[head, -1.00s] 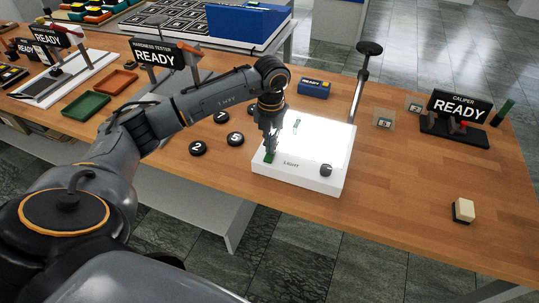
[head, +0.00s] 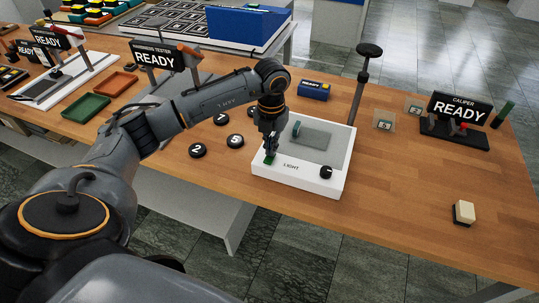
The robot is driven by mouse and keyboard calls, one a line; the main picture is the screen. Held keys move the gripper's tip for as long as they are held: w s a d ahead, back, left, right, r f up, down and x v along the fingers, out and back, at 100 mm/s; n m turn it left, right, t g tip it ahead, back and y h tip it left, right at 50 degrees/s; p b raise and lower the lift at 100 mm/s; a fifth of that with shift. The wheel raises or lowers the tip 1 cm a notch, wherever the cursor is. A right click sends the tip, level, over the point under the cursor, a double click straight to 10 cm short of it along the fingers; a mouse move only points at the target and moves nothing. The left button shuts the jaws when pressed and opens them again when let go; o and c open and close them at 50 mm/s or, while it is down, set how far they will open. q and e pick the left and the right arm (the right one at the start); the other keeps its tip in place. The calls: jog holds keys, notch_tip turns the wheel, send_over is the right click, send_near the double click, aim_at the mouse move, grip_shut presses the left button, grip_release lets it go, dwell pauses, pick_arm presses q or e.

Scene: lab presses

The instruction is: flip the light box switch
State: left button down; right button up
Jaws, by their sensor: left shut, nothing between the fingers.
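The light box (head: 318,185) is a white box labelled LIGHT on the wooden table. Its top panel (head: 335,152) is grey and unlit, with a darker grey rectangle and a small teal piece on it. A small green switch (head: 269,160) sits at the box's front left corner. A black knob (head: 326,172) is at its front right. My left gripper (head: 270,153) points down at the switch, shut, with its fingertips at or just above it; I cannot tell if they touch. The fingers partly hide the switch. My right gripper is not in view.
Several black numbered discs (head: 198,151) lie left of the box. A black stand (head: 362,85) rises behind it. A caliper station (head: 455,125) with a READY sign is at right. A cream block (head: 463,212) lies front right. Table right of the box is mostly clear.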

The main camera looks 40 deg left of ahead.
pick_arm(q)
jog(key=shift+r+p, duration=1.75)
jog(key=shift+r, duration=1.4)
jog(key=shift+f, duration=0.1)
